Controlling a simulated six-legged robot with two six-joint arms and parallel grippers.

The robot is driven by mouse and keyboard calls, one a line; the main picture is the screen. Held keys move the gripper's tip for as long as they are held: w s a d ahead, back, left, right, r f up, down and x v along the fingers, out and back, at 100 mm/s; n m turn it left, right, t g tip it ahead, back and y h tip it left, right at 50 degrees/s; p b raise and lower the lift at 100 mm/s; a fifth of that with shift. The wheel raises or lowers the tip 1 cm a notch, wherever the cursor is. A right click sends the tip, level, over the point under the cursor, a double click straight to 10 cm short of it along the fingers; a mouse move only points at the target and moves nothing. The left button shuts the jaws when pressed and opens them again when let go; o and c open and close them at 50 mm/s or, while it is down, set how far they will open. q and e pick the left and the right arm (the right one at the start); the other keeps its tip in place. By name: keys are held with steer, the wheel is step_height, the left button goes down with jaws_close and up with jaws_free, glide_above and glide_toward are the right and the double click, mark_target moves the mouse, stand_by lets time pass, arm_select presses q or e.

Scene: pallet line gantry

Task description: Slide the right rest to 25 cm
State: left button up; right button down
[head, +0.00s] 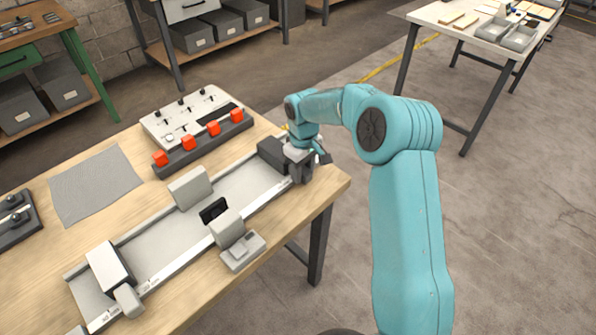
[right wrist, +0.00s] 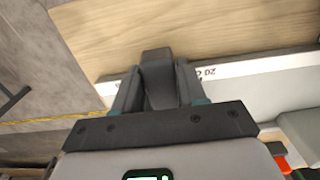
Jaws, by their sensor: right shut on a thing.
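The right rest (head: 271,151) is a dark grey block at the right end of a long grey slide bed (head: 165,243). My right gripper (head: 303,167) is at the bed's right end, beside the rest. In the right wrist view my gripper (right wrist: 157,85) is shut on a dark grey handle (right wrist: 156,60), which sits between its two fingers. A white scale strip (right wrist: 240,68) runs behind the fingers, with the printed mark "20 c" just right of them. The exact reading under the rest is hidden. My left gripper is out of view.
A lighter left rest (head: 108,268) stands at the bed's other end. A grey plate (head: 190,188), a black panel (head: 213,210) and a grey block (head: 228,227) stand mid-bed. A bar with orange blocks (head: 203,145) and a switch panel (head: 183,108) lie behind. The table's right edge is close.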

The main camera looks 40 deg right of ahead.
steer(key=shift+r, duration=0.1)
steer(key=c, duration=0.7)
jaws_free()
step_height(320, 180, up, 16)
steer(key=shift+r+p, duration=0.2)
steer(key=shift+p, duration=0.2)
steer(key=shift+s, duration=0.15)
